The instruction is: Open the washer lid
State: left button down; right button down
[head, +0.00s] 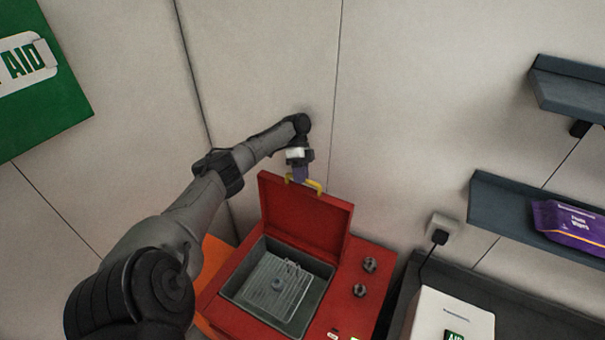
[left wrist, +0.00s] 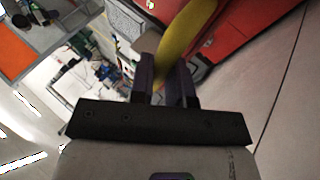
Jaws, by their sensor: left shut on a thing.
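The red washer (head: 347,288) stands against the wall at the lower middle of the head view. Its red lid (head: 301,217) is raised, close to upright, and the grey basin (head: 243,291) inside is uncovered. A yellow handle (head: 316,186) sits on the lid's upper edge. My left gripper (head: 299,177) is at this handle, shut on it. In the left wrist view the yellow handle (left wrist: 184,42) runs between the dark fingers (left wrist: 166,82), with the red lid (left wrist: 246,22) beside it. My right gripper is in neither view.
A grey rack or tray (head: 275,288) lies in the basin. Two knobs (head: 365,278) are on the washer's right side. A dark bench (head: 530,316) with a white box (head: 449,312) is to the right, below wall shelves (head: 497,203) holding a purple wipes pack (head: 570,226).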

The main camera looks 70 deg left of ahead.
pick_arm(q)
jog(key=shift+s+d+f, duration=0.1)
jog(key=shift+s+f, duration=0.05)
jog(key=shift+f, duration=0.3)
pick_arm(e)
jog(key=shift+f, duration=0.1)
pick_arm(q)
jog(key=c, duration=1.5)
grip_release()
jog(key=shift+o, duration=1.4)
jog(key=shift+s+d, duration=0.15)
jog(key=shift+o, duration=0.6)
jog(key=shift+r, duration=0.15)
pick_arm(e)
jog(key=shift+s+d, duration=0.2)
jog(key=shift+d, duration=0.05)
